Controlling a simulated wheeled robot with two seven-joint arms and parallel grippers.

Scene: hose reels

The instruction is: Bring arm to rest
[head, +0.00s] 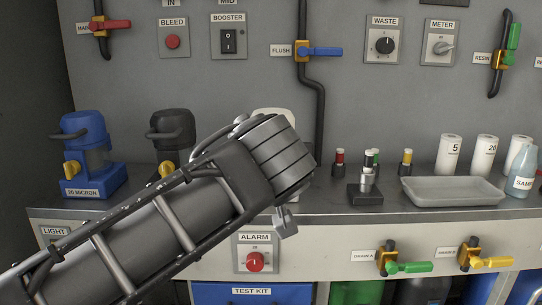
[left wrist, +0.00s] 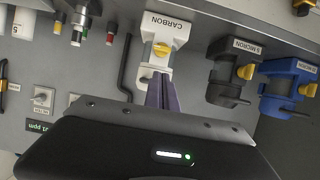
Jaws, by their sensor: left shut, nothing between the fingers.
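My left arm (head: 150,225) reaches in from the lower left of the head view, slanting up to the right in front of the counter. Its thick wrist end hides the fingers there. In the left wrist view my left gripper (left wrist: 161,78) is shut and empty, its dark fingers together. They point toward the white CARBON filter housing (left wrist: 168,32) with a yellow knob and overlap its lower part in the picture; I cannot tell whether they touch it. My right gripper is not in view.
On the counter (head: 400,200), a blue 20 micron filter (head: 85,135) and a black filter (head: 172,132) stand left; small coloured-top fittings, a grey tray (head: 452,191) and white bottles stand right. Blue-handled FLUSH valve (head: 322,51) is on the wall; ALARM panel (head: 255,240) is below the counter edge.

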